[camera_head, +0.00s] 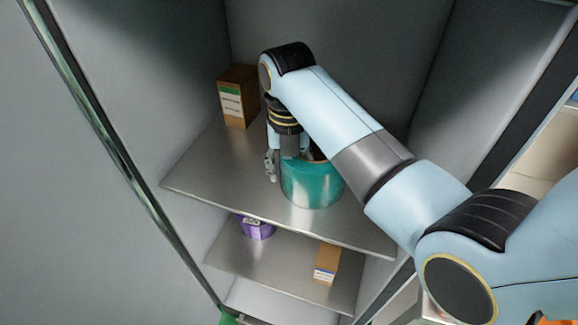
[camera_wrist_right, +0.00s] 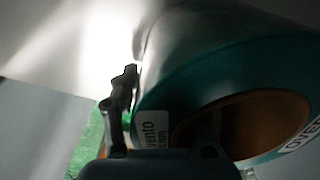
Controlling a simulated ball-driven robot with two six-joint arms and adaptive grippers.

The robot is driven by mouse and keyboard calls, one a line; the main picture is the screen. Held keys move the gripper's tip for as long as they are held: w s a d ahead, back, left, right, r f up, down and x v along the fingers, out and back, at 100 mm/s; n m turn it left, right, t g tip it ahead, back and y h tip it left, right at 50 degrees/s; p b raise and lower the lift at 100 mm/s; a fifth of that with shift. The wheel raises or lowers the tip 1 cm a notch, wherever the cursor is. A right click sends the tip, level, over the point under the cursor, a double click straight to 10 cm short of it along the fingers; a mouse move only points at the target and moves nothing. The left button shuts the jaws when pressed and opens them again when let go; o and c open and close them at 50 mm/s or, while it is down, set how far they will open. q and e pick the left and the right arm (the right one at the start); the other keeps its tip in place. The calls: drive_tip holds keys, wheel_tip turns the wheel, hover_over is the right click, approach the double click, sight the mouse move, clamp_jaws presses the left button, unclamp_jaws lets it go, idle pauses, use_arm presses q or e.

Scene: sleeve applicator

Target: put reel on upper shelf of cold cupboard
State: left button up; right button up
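The reel (camera_head: 312,186) is a teal cylinder standing on the upper shelf (camera_head: 205,170) of the cold cupboard, near the shelf's front edge. The right wrist view shows its teal side (camera_wrist_right: 185,92), its brown hollow core (camera_wrist_right: 262,125) and part of a white label. My right gripper (camera_head: 287,160) points down at the reel's left side. One finger is outside the reel with a small gap to its wall. The other is over the rim by the core, partly hidden. The fingers look spread and not closed on the wall. My left gripper is not in view.
A brown box (camera_head: 238,97) with a white and green label stands at the back left of the upper shelf. The lower shelf (camera_head: 285,265) holds a purple reel (camera_head: 256,227) and a small brown box (camera_head: 327,262). Cupboard walls close in both sides.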

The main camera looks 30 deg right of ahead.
sight(314, 165)
drive_tip(key=shift+o, duration=0.2)
wheel_tip(314, 165, up, 8)
drive_tip(key=shift+f+b, duration=0.2)
drive_tip(key=shift+b, duration=0.3)
idle(0.3)
